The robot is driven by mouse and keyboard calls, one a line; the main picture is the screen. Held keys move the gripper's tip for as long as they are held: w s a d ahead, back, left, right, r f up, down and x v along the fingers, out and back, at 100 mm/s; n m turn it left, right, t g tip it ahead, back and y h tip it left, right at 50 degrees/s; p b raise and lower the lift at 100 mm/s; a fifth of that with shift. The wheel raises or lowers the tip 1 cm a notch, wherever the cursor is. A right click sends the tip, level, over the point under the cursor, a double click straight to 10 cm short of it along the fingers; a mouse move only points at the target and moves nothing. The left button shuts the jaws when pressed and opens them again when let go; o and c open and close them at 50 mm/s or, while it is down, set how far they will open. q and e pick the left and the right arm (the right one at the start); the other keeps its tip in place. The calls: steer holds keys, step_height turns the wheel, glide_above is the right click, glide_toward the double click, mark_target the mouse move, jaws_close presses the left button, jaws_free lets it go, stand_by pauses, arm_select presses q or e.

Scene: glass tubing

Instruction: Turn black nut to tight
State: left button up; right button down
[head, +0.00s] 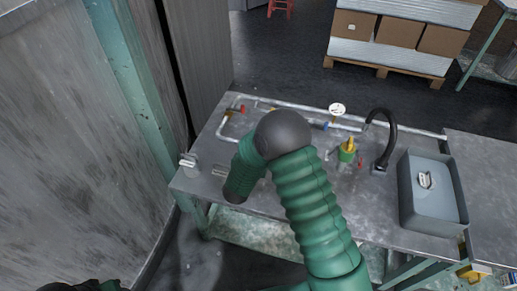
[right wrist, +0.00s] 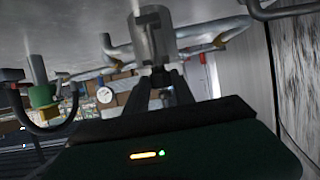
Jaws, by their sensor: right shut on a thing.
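In the right wrist view, my right gripper (right wrist: 165,72) has its dark fingers closed at the lower end of a grey cylindrical fitting (right wrist: 152,38). I cannot tell whether this fitting is the black nut, as no separate black nut shows clearly. In the head view my green right arm reaches over the metal workbench (head: 395,208) and hides this gripper and the spot it holds. Grey glass-like tubing (head: 290,105) runs along the bench behind the arm, and tubing also shows beside the fitting in the right wrist view (right wrist: 222,36). My left gripper is out of sight.
A white round gauge (head: 337,109), a green and yellow fitting (head: 347,150) and a black curved tap (head: 390,135) stand right of my arm. A grey bin (head: 432,195) is farther right. A wall (head: 60,140) bounds the left. A small grey block (head: 189,161) sits at the bench's left corner.

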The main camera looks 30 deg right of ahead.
steer(key=shift+w+a+m+g+h+p, duration=0.2)
steer(key=shift+m+g+h+p, duration=0.3)
steer(key=shift+m+g, duration=0.6)
steer(key=shift+w+a+m+g+h+p, duration=0.1)
steer(key=shift+w+m+g+h+p, duration=0.2)
steer(key=shift+m+g+h, duration=0.55)
steer(key=shift+w+a+m+g+h+p, duration=0.15)
steer(key=shift+m+g+h+p, duration=0.25)
steer(key=shift+m+g, duration=0.85)
steer(key=shift+w, duration=0.1)
steer(key=c, duration=1.1)
jaws_free()
steer(key=shift+c, duration=0.2)
steer(key=shift+o, duration=0.4)
steer(key=shift+r, duration=0.1)
